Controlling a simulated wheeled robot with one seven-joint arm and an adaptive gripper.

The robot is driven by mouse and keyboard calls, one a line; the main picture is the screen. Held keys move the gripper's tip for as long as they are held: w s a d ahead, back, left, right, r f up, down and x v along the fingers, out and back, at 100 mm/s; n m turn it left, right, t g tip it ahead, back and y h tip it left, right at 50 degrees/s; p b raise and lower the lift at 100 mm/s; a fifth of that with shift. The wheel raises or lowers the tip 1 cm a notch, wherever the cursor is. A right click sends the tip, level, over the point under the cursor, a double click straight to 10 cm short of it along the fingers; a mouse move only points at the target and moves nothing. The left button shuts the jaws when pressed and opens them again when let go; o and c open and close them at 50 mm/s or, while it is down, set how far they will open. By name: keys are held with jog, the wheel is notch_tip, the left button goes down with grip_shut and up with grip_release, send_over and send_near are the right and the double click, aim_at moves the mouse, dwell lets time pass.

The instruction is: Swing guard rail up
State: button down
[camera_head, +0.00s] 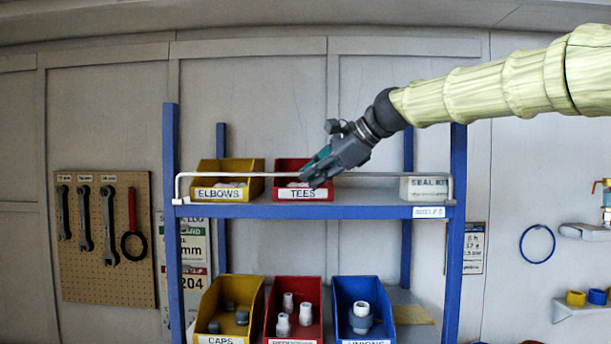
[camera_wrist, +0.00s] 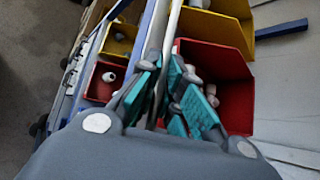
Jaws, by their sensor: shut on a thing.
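The guard rail (camera_head: 375,175) is a thin pale bar across the front of the upper shelf. Its bent ends come down to the shelf's front edge at the left and right posts, and the bar stands a little above that edge. My gripper (camera_head: 308,178) reaches in from the upper right and is shut on the rail near its middle, in front of the red TEES bin. In the wrist view the rail (camera_wrist: 173,38) runs down between the teal finger pads of my gripper (camera_wrist: 163,98). The fingers hide the held stretch of rail.
The blue shelf rack (camera_head: 172,255) holds a yellow ELBOWS bin (camera_head: 228,168), the red TEES bin (camera_head: 303,195) and a SEAL KIT box (camera_head: 427,189) behind the rail. More bins (camera_head: 230,295) stand below. A tool pegboard (camera_head: 105,255) hangs at left. Space above the upper shelf is mostly clear.

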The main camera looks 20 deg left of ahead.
jog(key=shift+f, duration=0.2)
jog(key=c, duration=1.6)
grip_release()
jog(key=shift+w+a, duration=0.1)
jog(key=shift+o, duration=0.2)
jog(key=shift+d+r, duration=0.4)
jog(key=v, duration=1.1)
jog(key=shift+f, duration=0.1)
